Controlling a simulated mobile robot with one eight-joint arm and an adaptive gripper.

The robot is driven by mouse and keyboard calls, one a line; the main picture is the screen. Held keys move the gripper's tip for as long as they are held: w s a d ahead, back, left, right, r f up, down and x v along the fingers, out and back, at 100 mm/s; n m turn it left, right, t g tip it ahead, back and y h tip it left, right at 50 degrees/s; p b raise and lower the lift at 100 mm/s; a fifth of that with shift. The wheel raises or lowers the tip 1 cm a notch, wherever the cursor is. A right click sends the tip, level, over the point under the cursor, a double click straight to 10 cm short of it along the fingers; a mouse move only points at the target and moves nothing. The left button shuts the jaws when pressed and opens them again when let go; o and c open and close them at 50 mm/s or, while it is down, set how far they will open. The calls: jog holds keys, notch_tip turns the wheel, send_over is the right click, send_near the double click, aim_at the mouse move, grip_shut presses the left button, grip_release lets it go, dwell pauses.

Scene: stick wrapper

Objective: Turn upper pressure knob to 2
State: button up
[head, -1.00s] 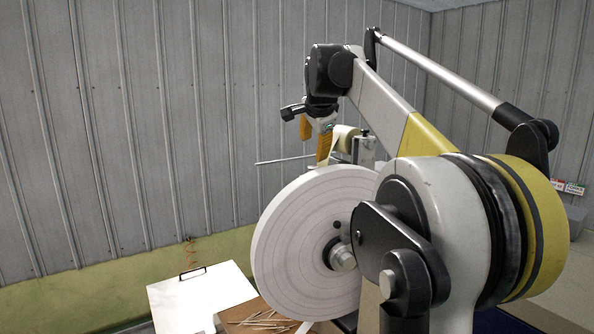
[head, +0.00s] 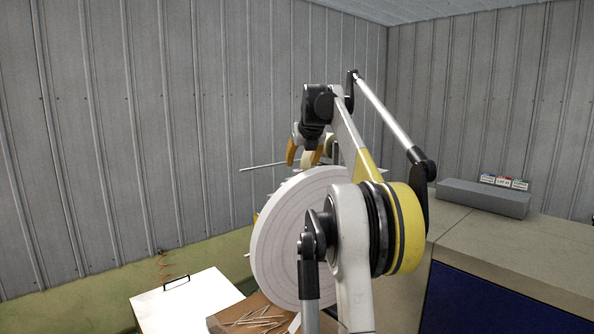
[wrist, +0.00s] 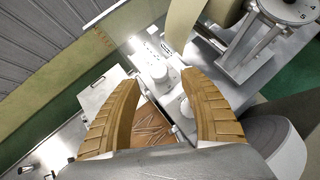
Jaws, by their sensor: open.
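A round numbered dial (wrist: 286,10) is cut by the top right corner of the wrist view; it looks like a pressure knob, but I cannot tell if it is the upper one. Its digits are small and its setting is unclear. My gripper (wrist: 160,82) is open and empty, its two orange fingers spread over the machine and to the left of the dial. In the head view my gripper (head: 304,157) hangs pointing down above the big white roll; the dial is not distinguishable there.
The large white roll (head: 275,235) stands below my arm. A thin rod (head: 262,165) sticks out left of the gripper. A wooden tray (head: 222,322) of sticks and a white panel (head: 185,300) lie below. A grey block (head: 483,198) rests on the right-hand cabinet.

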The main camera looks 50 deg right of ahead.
aim_at(298, 171)
jog(key=p+x, duration=0.1)
jog(key=x, duration=0.5)
jog(key=shift+w+f, duration=0.2)
jog(key=shift+w, duration=0.05)
grip_shut()
